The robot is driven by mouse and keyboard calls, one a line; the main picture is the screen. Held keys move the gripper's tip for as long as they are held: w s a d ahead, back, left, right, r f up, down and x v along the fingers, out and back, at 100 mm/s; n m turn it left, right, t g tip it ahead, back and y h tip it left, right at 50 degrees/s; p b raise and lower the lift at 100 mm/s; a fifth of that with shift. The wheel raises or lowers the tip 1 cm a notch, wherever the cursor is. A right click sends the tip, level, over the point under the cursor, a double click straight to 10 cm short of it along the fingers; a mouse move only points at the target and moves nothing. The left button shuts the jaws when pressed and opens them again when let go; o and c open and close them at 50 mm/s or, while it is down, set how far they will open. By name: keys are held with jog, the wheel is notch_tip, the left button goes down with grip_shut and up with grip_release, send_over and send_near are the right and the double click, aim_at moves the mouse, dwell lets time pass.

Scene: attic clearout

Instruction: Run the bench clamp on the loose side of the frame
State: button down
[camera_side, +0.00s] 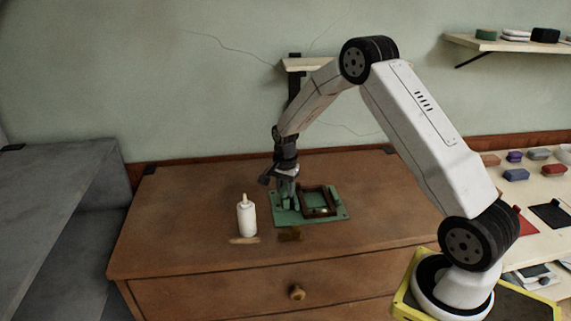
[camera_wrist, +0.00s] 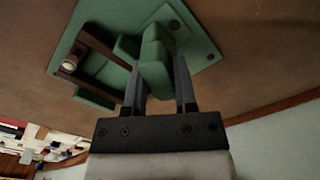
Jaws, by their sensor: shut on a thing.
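The bench clamp is a green plate (camera_side: 341,213) on the brown chest top, with raised green parts at its left. The dark brown frame (camera_side: 331,192) lies flat on the plate. In the wrist view, two frame bars (camera_wrist: 99,44) show beside a green block (camera_wrist: 154,60) of the clamp. My gripper (camera_side: 287,195) points down at the plate's left side. In the wrist view, my gripper (camera_wrist: 158,78) is shut on that green block, one finger on each side. I cannot tell whether the clamp touches the frame, or which frame side is loose.
A white bottle (camera_side: 247,218) stands left of the plate, with a thin tan strip (camera_side: 244,241) before it. A small brown piece (camera_side: 291,234) lies in front of the plate. The chest top is clear at far left and right.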

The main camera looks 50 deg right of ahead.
jog(key=shift+f+m, duration=0.1)
jog(key=shift+m, duration=0.2)
jog(key=m, duration=0.3)
jog(key=shift+s, duration=0.1)
jog(key=shift+m, duration=0.6)
jog(key=m, duration=0.3)
jog(key=shift+f, duration=0.1)
jog(key=shift+c, duration=2)
grip_release()
jog(key=shift+r, duration=0.3)
jog(key=shift+r, duration=3.85)
